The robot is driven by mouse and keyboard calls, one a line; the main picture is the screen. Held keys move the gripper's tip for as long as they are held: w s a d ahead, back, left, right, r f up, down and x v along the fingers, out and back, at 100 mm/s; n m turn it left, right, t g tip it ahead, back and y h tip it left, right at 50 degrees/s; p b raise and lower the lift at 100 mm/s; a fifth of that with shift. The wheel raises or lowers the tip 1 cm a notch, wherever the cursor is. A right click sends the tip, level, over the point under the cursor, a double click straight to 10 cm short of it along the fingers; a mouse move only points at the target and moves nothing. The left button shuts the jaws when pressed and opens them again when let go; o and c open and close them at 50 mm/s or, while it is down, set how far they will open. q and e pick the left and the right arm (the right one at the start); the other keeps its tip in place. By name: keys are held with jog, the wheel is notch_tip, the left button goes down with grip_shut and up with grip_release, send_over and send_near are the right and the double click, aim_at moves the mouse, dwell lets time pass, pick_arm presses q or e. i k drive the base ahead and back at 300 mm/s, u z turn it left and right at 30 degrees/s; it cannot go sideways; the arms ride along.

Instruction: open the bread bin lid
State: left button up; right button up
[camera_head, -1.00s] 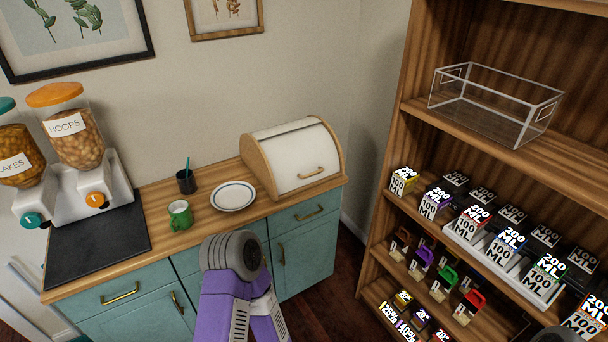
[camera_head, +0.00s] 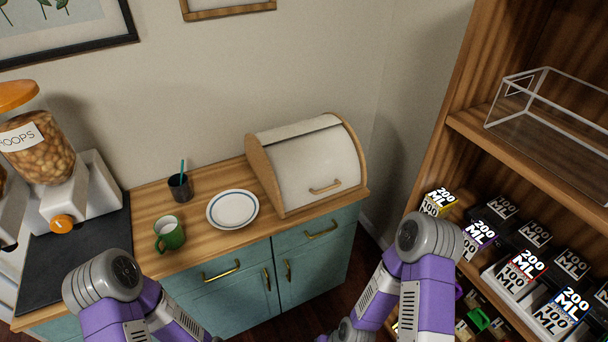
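The bread bin (camera_head: 308,165) stands at the right end of the wooden counter, against the wall. It has wooden sides and a white curved front lid (camera_head: 322,172) with a brass handle (camera_head: 325,187) low on it. The lid is down and shut. Purple and grey links of both my arms show at the bottom of the head view, short of the counter. Neither gripper's fingers can be made out, and nothing touches the bin.
A white plate (camera_head: 233,209), a green mug (camera_head: 169,234) and a dark cup (camera_head: 180,187) stand left of the bin. A cereal dispenser (camera_head: 38,150) is at far left. A wooden shelf unit (camera_head: 462,120) with boxes and a clear bin (camera_head: 550,115) rises at right.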

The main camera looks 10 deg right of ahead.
aim_at(309, 168)
jog(key=z, duration=0.4)
jog(key=i, duration=1)
jog(key=z, duration=0.75)
